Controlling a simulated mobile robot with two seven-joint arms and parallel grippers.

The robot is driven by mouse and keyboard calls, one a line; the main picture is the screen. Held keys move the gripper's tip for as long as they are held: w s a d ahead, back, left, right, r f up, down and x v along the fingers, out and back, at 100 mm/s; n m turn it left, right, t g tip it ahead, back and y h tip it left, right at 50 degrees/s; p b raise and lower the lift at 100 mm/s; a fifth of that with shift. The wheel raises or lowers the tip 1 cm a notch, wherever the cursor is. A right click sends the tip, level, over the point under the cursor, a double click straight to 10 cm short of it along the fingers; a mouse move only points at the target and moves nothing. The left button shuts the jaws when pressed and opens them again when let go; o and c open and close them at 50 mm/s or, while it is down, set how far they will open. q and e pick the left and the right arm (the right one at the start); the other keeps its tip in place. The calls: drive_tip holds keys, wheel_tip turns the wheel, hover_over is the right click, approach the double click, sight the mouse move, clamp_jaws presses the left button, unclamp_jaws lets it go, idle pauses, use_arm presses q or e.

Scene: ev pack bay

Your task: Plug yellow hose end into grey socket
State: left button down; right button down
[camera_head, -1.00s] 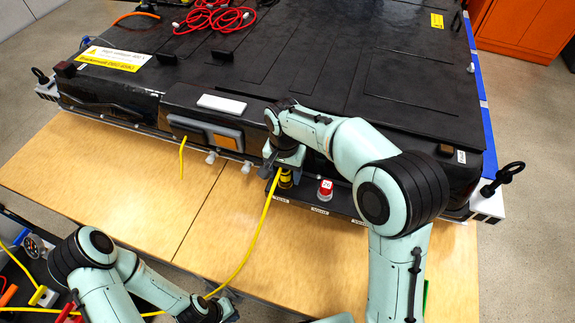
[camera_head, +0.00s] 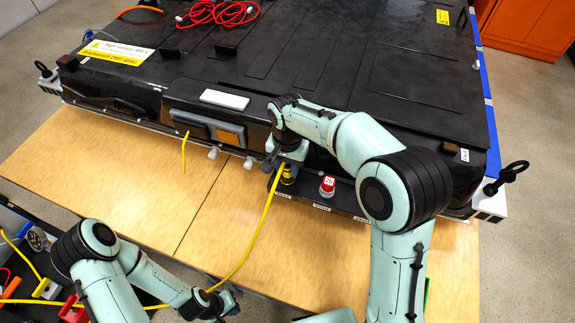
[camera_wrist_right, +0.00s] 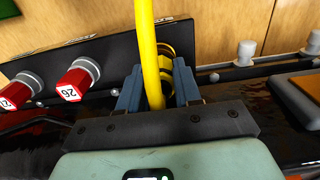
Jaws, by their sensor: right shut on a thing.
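The yellow hose (camera_head: 250,240) runs from my right gripper down to my left gripper, then away to the left. My right gripper (camera_head: 287,160) is at the pack's front face, shut on the yellow hose end (camera_head: 287,177). In the right wrist view the hose (camera_wrist_right: 148,45) rises between the fingers (camera_wrist_right: 158,95), and a yellow collar with dark bands (camera_wrist_right: 167,52) shows behind it. The end is by a dark labelled plate (camera_head: 310,203). I cannot pick out the grey socket or tell whether the end is seated. My left gripper (camera_head: 224,302) is beside the hose; its jaws are unclear.
Red caps, one marked 26 (camera_wrist_right: 78,80), stand on the plate beside the hose end; one also shows in the head view (camera_head: 327,186). Pale fittings (camera_head: 214,152) protrude left of the right gripper. Another yellow cable (camera_head: 184,153) hangs farther left. The wooden tabletop (camera_head: 130,190) is mostly clear.

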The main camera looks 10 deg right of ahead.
sight(287, 166)
use_arm(q)
drive_tip(key=shift+w+r+p, duration=0.3)
drive_tip(key=shift+w+r, duration=0.1)
drive_tip(key=shift+r, duration=0.05)
use_arm(e)
drive_tip(key=shift+a+r, duration=0.1)
drive_tip(key=shift+r, duration=0.65)
